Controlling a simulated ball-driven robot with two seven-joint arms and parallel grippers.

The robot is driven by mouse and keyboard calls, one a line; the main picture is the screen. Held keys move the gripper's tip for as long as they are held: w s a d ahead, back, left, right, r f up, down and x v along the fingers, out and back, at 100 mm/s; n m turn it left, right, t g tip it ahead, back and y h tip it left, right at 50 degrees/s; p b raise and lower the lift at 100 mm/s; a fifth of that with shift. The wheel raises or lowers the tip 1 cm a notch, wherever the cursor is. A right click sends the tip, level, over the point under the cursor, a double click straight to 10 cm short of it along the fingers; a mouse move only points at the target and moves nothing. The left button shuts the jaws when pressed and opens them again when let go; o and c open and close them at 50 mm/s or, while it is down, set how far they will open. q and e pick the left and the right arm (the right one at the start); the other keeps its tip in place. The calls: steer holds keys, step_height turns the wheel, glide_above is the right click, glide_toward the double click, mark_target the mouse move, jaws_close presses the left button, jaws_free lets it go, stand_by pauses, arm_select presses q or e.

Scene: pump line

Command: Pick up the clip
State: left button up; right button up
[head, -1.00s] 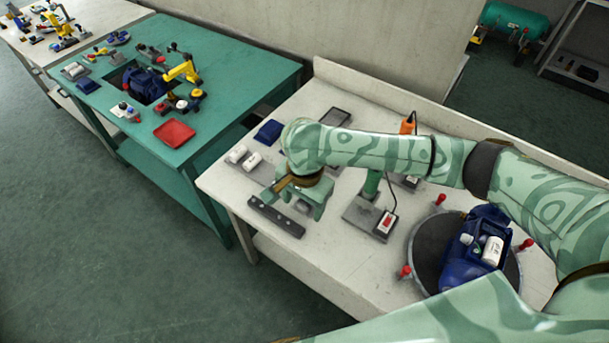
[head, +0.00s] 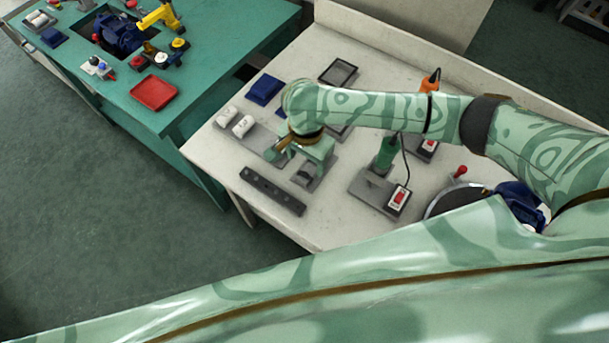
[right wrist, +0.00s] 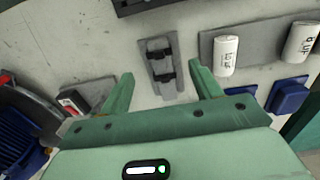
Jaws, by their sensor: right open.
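The clip appears as small dark pieces (right wrist: 163,67) on a grey plate in the right wrist view; I cannot tell whether they are one clip or two. In the head view the clip (head: 307,175) shows on its plate just in front of my right gripper. My right gripper (head: 302,158) is open and empty above the table. In the right wrist view the right gripper's fingers (right wrist: 161,76) stand apart on either side of the plate, pointing toward it and not touching the clip. My left gripper is not in view.
A dark bar with holes (head: 272,191) lies near the table's front edge. Two white cylinders (right wrist: 226,55) sit on a grey tray beside the clip plate. A green stand (head: 385,155) with a red switch is to the right. Blue parts (head: 265,89) lie behind.

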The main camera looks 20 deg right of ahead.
mark_target(305, 173)
steer(key=shift+f, duration=0.25)
step_height(305, 173, down, 5)
steer(key=b, duration=0.3)
steer(key=shift+s+a+b, duration=0.1)
steer(key=shift+a+b, duration=0.05)
steer(key=shift+b, duration=0.15)
steer(key=shift+r, duration=0.1)
steer(key=shift+c, duration=0.3)
steer(key=c, duration=1.1)
steer(key=shift+o, duration=0.2)
